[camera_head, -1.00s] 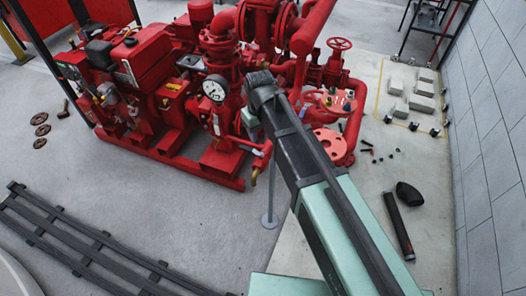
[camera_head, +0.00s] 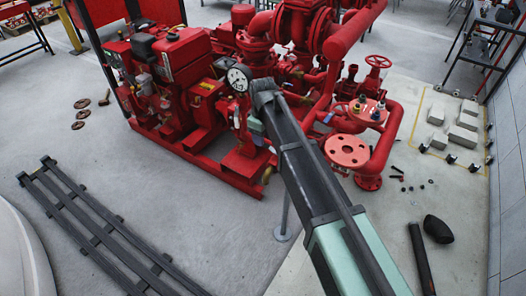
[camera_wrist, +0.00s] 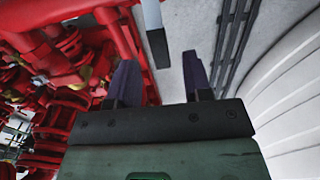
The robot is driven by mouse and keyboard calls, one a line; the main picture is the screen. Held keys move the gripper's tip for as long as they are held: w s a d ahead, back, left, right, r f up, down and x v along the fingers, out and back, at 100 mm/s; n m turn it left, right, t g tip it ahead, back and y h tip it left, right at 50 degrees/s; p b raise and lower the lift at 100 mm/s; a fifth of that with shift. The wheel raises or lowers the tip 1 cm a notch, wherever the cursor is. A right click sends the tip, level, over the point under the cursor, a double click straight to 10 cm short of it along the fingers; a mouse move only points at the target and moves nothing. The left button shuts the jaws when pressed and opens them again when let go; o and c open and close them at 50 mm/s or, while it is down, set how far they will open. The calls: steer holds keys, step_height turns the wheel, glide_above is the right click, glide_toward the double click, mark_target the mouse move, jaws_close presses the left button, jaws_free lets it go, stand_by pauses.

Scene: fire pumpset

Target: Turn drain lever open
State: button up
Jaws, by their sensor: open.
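I cannot make out the drain lever for certain in either current view; my arm covers part of the near pipework. My gripper (camera_wrist: 158,70) shows in the wrist view with its two dark fingers wide apart and nothing held between them. Red pump parts (camera_wrist: 65,60) fill the left of that view, beside the left finger.
A thin grey post on a round foot (camera_head: 283,234) stands on the floor near my arm. A black slatted rack (camera_head: 95,225) lies at left. Grey blocks (camera_head: 463,125) and small loose parts lie at right. A pale bar (camera_wrist: 155,35) shows beyond the fingers.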

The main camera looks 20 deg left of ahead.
step_height(320, 180, down, 2)
steer(key=shift+f+b, duration=0.25)
steer(key=shift+b, duration=0.3)
steer(key=shift+r, duration=0.1)
steer(key=shift+r, duration=0.1)
steer(key=shift+c, duration=0.3)
jaws_close()
steer(key=shift+s, duration=0.1)
